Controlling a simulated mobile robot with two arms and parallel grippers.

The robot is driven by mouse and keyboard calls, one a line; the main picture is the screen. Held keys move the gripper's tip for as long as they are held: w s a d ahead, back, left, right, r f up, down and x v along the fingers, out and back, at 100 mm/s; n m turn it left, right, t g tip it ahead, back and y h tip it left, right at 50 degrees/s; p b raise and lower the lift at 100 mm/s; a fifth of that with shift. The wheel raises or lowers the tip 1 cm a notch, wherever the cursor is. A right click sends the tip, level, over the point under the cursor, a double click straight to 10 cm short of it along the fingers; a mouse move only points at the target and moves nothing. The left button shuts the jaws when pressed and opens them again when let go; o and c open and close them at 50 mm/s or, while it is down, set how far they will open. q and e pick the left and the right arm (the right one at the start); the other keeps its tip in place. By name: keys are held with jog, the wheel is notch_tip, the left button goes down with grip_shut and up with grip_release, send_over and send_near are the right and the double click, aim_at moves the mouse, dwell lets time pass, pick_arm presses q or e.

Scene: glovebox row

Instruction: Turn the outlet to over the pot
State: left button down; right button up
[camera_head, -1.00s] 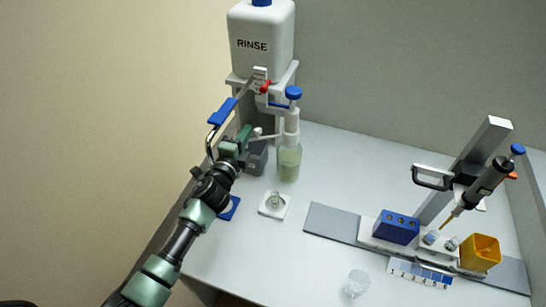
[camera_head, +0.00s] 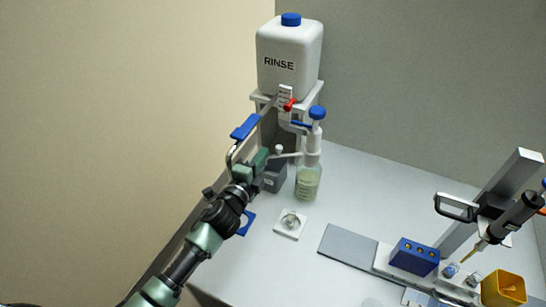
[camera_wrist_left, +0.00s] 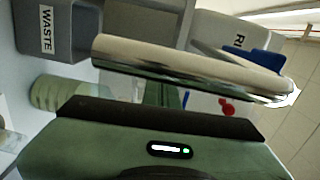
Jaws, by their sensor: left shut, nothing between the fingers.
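A bottle-top dispenser (camera_head: 313,145) with a blue cap sits on a bottle of pale green liquid (camera_head: 308,183). Its thin white outlet (camera_head: 287,154) points left, roughly towards the grey box (camera_head: 274,178), which reads WASTE in the left wrist view (camera_wrist_left: 60,30). A small round clear pot (camera_head: 290,220) stands on a white square plate in front of the bottle. My left gripper (camera_head: 265,158) is shut and empty, just left of the outlet tip; I cannot tell whether they touch. The left wrist view shows part of the bottle (camera_wrist_left: 60,93). My right gripper is not in view.
A white RINSE tank (camera_head: 290,60) stands on a stand behind, with a red tap part. A metal lever with a blue paddle (camera_head: 246,126) is close above my left gripper. A blue rack (camera_head: 414,256) and a yellow bin (camera_head: 503,290) are at the right. The bench centre is clear.

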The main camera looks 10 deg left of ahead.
pick_arm(q)
jog(key=s+d+n+y+b, duration=0.2)
jog(key=s+d+y, duration=0.1)
jog(key=s+d, duration=0.75)
jog(key=w+a+p, duration=0.3)
jog(key=w+a, duration=0.2)
jog(key=w, duration=0.6)
jog(key=shift+y, duration=0.3)
jog(key=shift+d+f, duration=0.1)
